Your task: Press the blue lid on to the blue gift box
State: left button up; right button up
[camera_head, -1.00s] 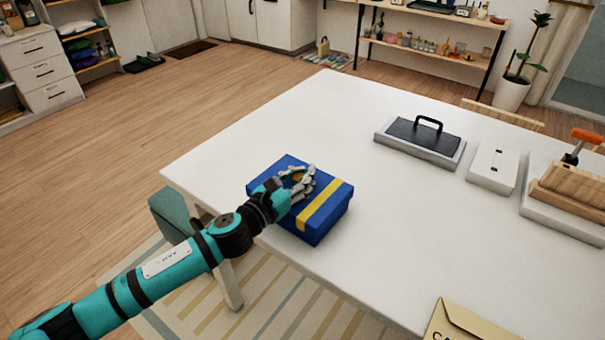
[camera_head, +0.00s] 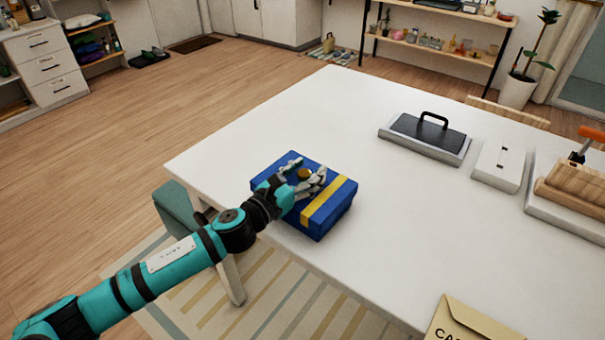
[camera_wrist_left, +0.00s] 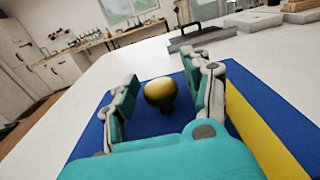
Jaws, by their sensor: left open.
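The blue gift box (camera_head: 318,226) stands on the white table near its front left edge. Its blue lid (camera_head: 328,174), with a yellow band (camera_head: 328,203), lies on top of the box. A round gold knob (camera_wrist_left: 159,92) on a short stem rises from the lid. My left gripper (camera_head: 306,172) is over the lid, its fingers open on either side of the knob. In the left wrist view the fingers (camera_wrist_left: 166,88) stand apart from the knob. Whether the lid sits fully down cannot be told. My right gripper is not in view.
On the white table (camera_head: 400,240) are a grey block with a black handle (camera_head: 428,135), a white box (camera_head: 498,165), a wooden block with an orange-handled tool (camera_head: 575,186) and a tan envelope (camera_head: 465,325). A teal stool (camera_head: 178,208) is beside the table. The table's middle is clear.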

pick_arm(q)
jog(key=v, duration=1.2)
